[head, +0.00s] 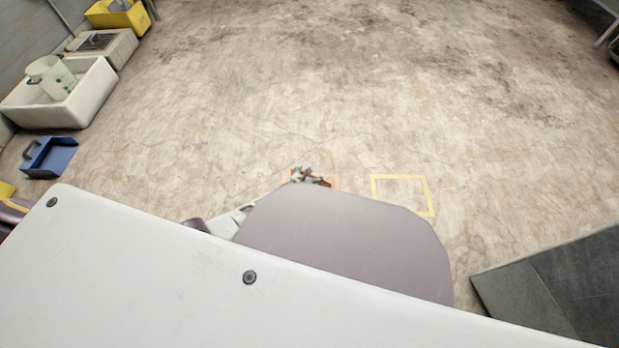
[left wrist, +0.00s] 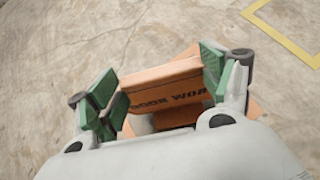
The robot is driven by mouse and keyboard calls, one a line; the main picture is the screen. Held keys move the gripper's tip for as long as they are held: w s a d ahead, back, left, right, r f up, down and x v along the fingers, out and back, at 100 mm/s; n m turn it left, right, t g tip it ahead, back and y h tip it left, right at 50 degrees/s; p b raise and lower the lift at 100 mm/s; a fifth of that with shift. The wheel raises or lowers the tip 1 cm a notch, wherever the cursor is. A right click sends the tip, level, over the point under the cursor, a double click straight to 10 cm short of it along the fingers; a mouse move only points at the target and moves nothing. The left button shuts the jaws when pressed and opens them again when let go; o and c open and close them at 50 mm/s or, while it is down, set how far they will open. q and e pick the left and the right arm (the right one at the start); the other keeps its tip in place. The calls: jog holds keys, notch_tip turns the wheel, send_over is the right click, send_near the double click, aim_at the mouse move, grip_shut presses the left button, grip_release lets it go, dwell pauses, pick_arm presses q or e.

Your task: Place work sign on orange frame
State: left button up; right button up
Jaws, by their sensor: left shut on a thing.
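The orange work sign (left wrist: 165,85) with dark lettering, partly readable as "DOOR WOR", is between the green-padded fingers of my left gripper (left wrist: 160,84) in the left wrist view. The gripper is shut on its upper part. In the head view my left gripper (head: 310,177) is small and mostly hidden behind my arm. The orange frame (head: 332,178) is an outline on the floor, right at the gripper and partly covered. I cannot tell whether the sign touches the floor. My right gripper is not in view.
A yellow frame (head: 403,177) lies on the floor to the right of the orange one. A white sink-like basin (head: 75,105), a blue bin (head: 50,158) and a yellow container (head: 125,18) stand along the left wall. Dark grey panels (head: 560,285) are at lower right. The floor beyond is clear.

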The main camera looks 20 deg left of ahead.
pick_arm(q)
jog(key=shift+f, duration=0.25)
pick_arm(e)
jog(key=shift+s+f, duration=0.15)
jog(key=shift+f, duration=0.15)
pick_arm(q)
jog(key=o, duration=1.3)
jog(key=shift+s+r, duration=0.1)
jog(key=shift+r, duration=0.15)
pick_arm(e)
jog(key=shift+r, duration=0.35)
pick_arm(q)
jog(key=p+v, duration=0.7)
jog(key=v, duration=0.4)
jog(key=shift+s+r, duration=0.25)
jog(key=shift+s, duration=0.05)
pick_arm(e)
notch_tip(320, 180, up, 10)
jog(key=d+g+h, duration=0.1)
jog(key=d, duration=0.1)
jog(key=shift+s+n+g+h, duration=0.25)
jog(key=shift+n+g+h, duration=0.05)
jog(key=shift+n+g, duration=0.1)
pick_arm(q)
jog(key=shift+a, duration=0.1)
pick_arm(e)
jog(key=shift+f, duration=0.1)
